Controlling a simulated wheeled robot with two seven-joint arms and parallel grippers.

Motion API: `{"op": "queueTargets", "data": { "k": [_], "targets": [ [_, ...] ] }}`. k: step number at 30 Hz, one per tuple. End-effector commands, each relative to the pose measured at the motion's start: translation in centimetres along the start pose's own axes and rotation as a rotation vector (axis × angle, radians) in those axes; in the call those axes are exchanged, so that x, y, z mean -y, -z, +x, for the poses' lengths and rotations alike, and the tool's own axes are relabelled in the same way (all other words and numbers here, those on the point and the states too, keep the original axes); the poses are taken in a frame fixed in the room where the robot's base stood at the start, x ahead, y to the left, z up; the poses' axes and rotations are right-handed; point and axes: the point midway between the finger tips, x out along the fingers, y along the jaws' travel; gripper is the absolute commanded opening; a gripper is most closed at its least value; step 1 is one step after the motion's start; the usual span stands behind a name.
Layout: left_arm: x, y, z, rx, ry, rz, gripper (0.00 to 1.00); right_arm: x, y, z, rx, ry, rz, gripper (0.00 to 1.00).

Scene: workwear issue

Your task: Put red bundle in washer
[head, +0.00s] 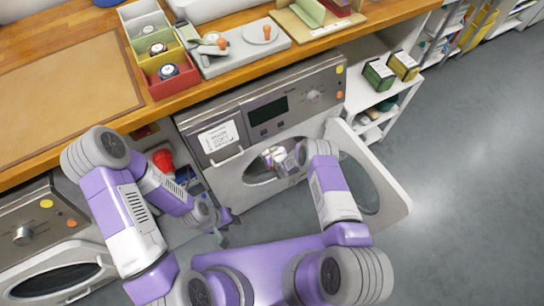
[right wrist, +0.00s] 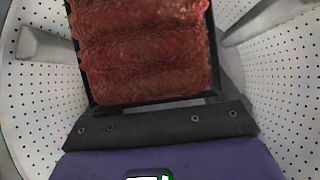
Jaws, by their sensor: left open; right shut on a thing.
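The red bundle (right wrist: 145,50) is a ribbed, folded textile that fills the upper middle of the right wrist view. My right gripper (right wrist: 150,100) is shut on it, inside the washer drum (right wrist: 285,75), whose white perforated walls show on both sides. In the head view my right arm reaches into the round opening of the middle washer (head: 225,185); the bundle is not clear there. The washer door (head: 375,175) stands open to the right of the arm. My left gripper (head: 226,225) is open and empty, low in front of the washer.
A wooden counter (head: 75,25) runs above, with colored trays (head: 158,65) and a grey control board (head: 235,50). A shelf (head: 385,98) with small boxes stands right of the washer. Another washer (head: 55,280) is at lower left. Red items (head: 163,160) sit in the gap between. The floor at right is clear.

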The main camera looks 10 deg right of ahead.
Motion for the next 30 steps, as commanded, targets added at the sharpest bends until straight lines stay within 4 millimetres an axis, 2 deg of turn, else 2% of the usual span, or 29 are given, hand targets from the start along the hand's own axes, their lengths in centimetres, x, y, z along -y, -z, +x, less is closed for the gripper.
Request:
{"op": "queueTargets", "data": {
  "k": [6,15,21,30],
  "targets": [
    [0.0,0.0,0.0,0.000,0.000,0.000,0.43,0.0,2.0,2.8,-0.005,0.000,0.000,0.46],
    [0.0,0.0,0.0,0.000,0.000,0.000,0.43,0.4,3.9,5.6,-0.008,0.013,0.000,0.46],
    [0.0,0.0,0.0,0.000,0.000,0.000,0.43,0.3,4.6,6.6,-0.007,0.011,0.001,0.46],
    [0.0,0.0,0.0,0.000,0.000,0.000,0.43,-0.1,4.9,6.9,-0.003,-0.001,0.000,0.46]
  ]
}}
